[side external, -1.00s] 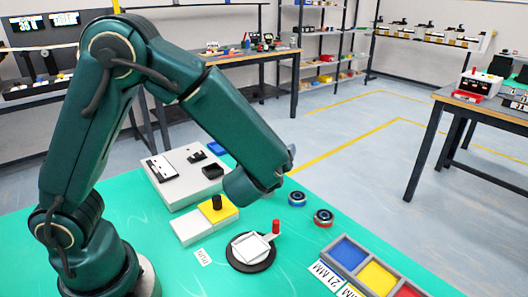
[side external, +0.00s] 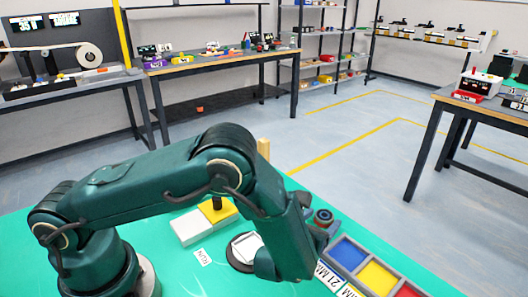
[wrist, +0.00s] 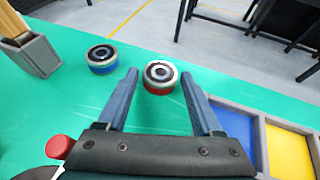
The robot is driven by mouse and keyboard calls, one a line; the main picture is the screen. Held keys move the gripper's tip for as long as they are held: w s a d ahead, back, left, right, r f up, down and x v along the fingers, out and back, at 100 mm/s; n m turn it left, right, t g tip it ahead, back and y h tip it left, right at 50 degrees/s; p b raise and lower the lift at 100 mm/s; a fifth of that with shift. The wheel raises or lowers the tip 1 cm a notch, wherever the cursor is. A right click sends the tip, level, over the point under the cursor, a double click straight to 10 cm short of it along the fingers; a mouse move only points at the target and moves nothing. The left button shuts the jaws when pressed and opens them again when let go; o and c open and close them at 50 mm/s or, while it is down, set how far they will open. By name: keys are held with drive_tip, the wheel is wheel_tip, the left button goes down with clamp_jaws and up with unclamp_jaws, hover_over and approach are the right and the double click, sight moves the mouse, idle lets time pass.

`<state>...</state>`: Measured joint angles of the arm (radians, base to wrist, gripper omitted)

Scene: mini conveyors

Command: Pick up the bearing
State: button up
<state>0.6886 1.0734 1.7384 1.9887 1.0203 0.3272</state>
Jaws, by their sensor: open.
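Two small round bearings lie on the green table. The red-sided bearing (wrist: 161,86) shows in the wrist view between and just beyond my fingertips; its dark top (side external: 323,214) also shows in the side view, with its lower part hidden by my gripper. The blue-sided bearing (wrist: 102,66) stands to its left, outside the left finger, and my arm hides it in the side view. My gripper (wrist: 160,76) is open and empty, one finger on either side of the red-sided bearing. I cannot tell whether a finger touches it.
A tray with blue (side external: 348,254), yellow (side external: 377,276) and red compartments stands right of my gripper. A black round base with a white square fixture (side external: 245,247) is beside my forearm. A red knob (wrist: 60,147) is close to my gripper. A grey holder with wood (wrist: 36,54) stands at left.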

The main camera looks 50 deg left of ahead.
drive_tip(key=shift+w, duration=0.15)
clamp_jaws()
